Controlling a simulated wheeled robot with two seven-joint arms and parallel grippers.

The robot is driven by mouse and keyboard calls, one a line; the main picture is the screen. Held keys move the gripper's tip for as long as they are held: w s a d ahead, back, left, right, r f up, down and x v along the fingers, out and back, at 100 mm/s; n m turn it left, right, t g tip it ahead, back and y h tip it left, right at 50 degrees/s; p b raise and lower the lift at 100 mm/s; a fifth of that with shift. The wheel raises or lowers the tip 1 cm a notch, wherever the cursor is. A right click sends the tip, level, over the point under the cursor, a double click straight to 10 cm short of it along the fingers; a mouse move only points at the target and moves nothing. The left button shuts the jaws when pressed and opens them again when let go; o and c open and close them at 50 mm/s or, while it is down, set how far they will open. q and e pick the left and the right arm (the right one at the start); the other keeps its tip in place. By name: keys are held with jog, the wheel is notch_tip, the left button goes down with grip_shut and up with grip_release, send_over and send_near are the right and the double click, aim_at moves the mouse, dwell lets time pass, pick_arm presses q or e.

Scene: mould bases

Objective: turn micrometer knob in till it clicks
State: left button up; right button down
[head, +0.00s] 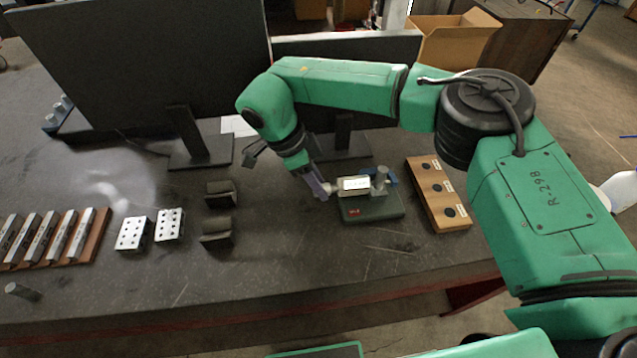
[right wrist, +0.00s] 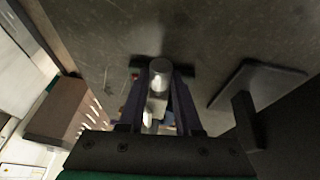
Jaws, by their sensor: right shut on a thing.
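The micrometer (head: 355,184) lies level on a small dark green base (head: 372,207) with a grey upright post (head: 381,178). Its knob (head: 331,187) points left. My right gripper (head: 319,188) reaches the knob from above left and is shut on it. In the right wrist view the silvery knob (right wrist: 160,76) sits between the two dark fingers of the right gripper (right wrist: 159,92). The micrometer's scale marks are too small to read. My left gripper is in neither view.
A wooden block with dark holes (head: 438,194) stands right of the base. Two drilled metal blocks (head: 168,225), dark V-shaped blocks (head: 217,233) and a wooden rack of metal bars (head: 77,236) stand left. Monitors (head: 150,60) stand behind. The table front is mostly clear.

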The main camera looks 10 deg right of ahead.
jog(key=t+b, duration=0.1)
jog(key=b, duration=0.1)
jog(key=t+b, duration=0.2)
jog(key=b, duration=0.1)
jog(key=m+t+b, duration=0.1)
jog(key=b, duration=0.1)
jog(key=shift+s+f+t, duration=0.3)
jog(key=shift+s, duration=0.1)
jog(key=shift+s+r+t+b, duration=0.1)
jog(key=shift+r+t+b, duration=0.3)
jog(key=shift+b, duration=0.7)
jog(key=shift+f, duration=0.1)
jog(key=c, duration=0.6)
grip_release()
jog(key=b+v, duration=0.1)
jog(key=v, duration=1.3)
jog(key=shift+s+a, duration=0.25)
jog(key=shift+s, duration=0.05)
